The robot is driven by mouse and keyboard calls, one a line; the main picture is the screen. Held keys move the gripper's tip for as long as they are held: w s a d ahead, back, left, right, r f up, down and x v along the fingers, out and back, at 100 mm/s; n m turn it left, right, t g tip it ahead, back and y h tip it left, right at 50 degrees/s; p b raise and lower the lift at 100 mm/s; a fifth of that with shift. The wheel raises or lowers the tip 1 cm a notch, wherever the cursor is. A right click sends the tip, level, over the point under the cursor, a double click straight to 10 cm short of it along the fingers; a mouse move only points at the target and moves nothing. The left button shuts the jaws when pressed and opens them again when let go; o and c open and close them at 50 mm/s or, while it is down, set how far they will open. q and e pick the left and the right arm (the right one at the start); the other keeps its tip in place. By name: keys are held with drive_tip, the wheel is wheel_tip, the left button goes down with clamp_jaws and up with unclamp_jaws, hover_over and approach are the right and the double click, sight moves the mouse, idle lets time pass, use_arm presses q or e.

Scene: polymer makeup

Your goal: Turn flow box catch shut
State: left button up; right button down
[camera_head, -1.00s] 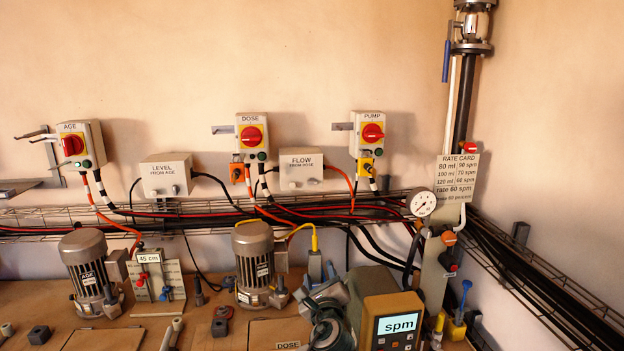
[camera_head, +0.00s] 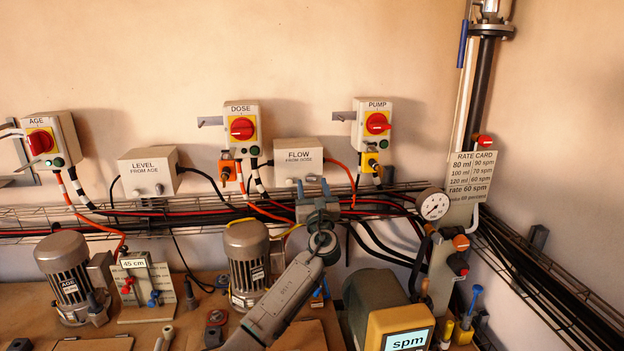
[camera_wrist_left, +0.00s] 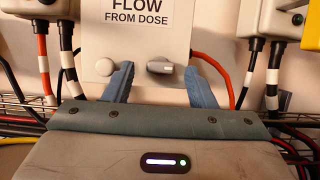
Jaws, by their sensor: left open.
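The white flow box (camera_head: 299,152), labelled FLOW FROM DOSE, hangs on the wall right of the DOSE switch; it fills the top of the left wrist view (camera_wrist_left: 135,42). Two grey knobs are on its lower front: a rounded one (camera_wrist_left: 104,67) at left and an elongated one (camera_wrist_left: 160,66), lying about level, at right. I cannot tell for sure which is the catch. My left gripper (camera_head: 313,184) is open just below the box, blue fingers up. In the wrist view its fingers (camera_wrist_left: 159,80) stand either side of the elongated knob, apart from it. My right gripper is out of view.
Red and black cables run from the DOSE switch (camera_head: 242,130) and PUMP switch (camera_head: 372,126) close to the box. A wire cable tray (camera_head: 150,228) runs below it. The level box (camera_head: 150,174) hangs at left. Motors and the spm pump unit (camera_head: 392,320) stand on the bench.

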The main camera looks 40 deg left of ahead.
use_arm(q)
drive_tip(key=shift+w+a+r, duration=0.25)
drive_tip(key=shift+r, duration=0.3)
drive_tip(key=shift+a+f, duration=0.1)
